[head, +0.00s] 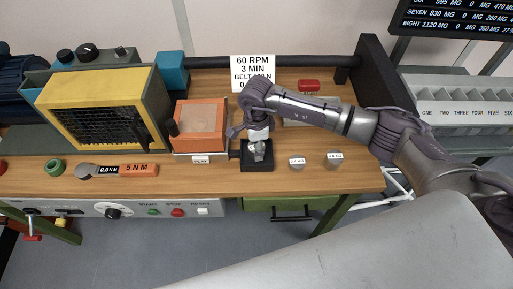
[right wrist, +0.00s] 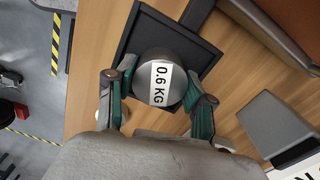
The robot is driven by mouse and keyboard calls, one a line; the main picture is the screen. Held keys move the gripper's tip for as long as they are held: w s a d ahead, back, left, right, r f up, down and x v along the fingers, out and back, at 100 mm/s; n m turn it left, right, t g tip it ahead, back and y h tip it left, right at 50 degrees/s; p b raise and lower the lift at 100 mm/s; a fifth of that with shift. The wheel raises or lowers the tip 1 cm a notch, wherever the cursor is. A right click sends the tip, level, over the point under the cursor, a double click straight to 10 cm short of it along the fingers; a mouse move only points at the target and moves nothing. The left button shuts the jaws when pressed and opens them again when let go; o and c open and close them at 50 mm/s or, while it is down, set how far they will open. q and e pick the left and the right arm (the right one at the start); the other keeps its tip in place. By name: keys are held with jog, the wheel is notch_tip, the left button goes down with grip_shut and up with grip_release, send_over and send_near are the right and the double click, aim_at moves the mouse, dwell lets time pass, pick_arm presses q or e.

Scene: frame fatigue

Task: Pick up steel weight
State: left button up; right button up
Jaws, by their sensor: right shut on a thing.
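The steel weight (right wrist: 143,70), a round grey cylinder with a white "0.6 KG" label, is between the two fingers of my right gripper (right wrist: 158,100) in the right wrist view. The fingers are shut on its sides. Below it is a square black tray (right wrist: 128,40). I cannot tell whether the weight touches the tray. In the head view my right gripper (head: 258,150) points down over the small black tray (head: 250,166) and largely hides the weight. My left gripper is not in view.
Two smaller labelled steel weights (head: 297,163) (head: 334,159) stand to the right on the wooden bench (head: 358,176). An orange box (head: 202,118) is close on the left. A yellow-framed machine (head: 105,105) stands farther left. A black upright panel (head: 375,60) bounds the back right.

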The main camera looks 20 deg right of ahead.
grip_shut()
jog(key=shift+w+r, duration=0.1)
jog(key=shift+r, duration=0.1)
